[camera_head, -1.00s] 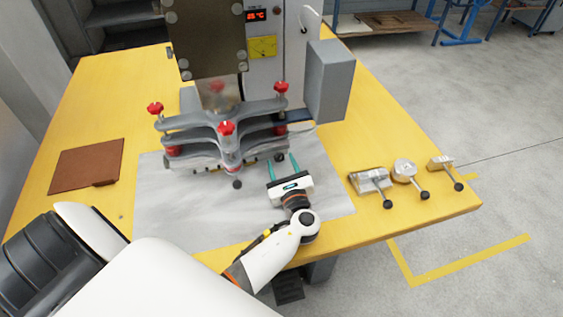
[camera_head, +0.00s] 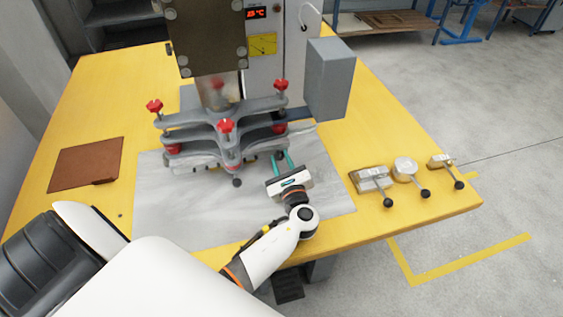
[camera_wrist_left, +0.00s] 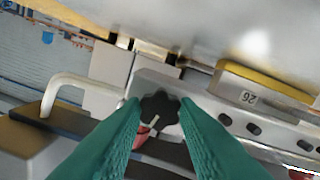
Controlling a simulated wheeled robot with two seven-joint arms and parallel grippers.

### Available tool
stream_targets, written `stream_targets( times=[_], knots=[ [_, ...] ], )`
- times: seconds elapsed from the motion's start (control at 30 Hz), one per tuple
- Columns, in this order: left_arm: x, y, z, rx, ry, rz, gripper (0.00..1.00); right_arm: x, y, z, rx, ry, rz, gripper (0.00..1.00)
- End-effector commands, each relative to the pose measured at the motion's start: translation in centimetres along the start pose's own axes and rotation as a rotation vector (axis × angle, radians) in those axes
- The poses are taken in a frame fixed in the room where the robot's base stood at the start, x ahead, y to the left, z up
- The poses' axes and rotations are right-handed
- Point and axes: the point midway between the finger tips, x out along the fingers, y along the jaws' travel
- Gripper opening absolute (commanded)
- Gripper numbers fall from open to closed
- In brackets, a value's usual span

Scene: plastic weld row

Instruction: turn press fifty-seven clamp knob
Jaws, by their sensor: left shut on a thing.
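The press (camera_head: 208,60) stands at the back of the yellow table, with a grey three-armed clamp frame (camera_head: 225,125) in front of it. My left gripper (camera_head: 283,158) reaches in at the frame's lower right side. In the left wrist view, a black lobed clamp knob (camera_wrist_left: 160,106) sits between the green fingertips (camera_wrist_left: 160,115), which are shut on it. A pale pointer mark shows on the knob. A small number plate (camera_wrist_left: 248,98) to its right seems to read 26. In the head view the gripped knob is mostly hidden by the fingers. My right gripper is not in view.
Red knobs (camera_head: 281,85) top the frame's arms. A grey box (camera_head: 330,78) stands at the right. Several metal blocks with black ball handles (camera_head: 404,170) lie near the right edge. A brown folder (camera_head: 86,165) lies at left. The grey mat (camera_head: 200,215) is mostly clear.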

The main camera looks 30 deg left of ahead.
Motion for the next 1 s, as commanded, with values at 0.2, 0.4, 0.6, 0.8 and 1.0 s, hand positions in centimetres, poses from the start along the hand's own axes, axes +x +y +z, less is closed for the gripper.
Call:
stream_targets(
  times=[0.2,0.4,0.6,0.8,1.0],
  knots=[
    [0.0,0.0,0.0,0.0,0.0,0.0,0.05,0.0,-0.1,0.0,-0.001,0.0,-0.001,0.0],
    [0.0,0.0,0.0,0.001,0.0,0.0,0.49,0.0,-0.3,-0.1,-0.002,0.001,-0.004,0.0],
    [0.0,0.0,0.0,0.001,0.0,0.0,0.49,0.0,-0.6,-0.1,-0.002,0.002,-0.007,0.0],
    [-1.6,-0.1,0.2,0.001,-0.003,0.001,0.49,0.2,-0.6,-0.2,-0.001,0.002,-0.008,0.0],
    [-5.9,-0.1,0.2,0.0,-0.004,0.0,0.49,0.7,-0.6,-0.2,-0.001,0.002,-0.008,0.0]
  ],
)
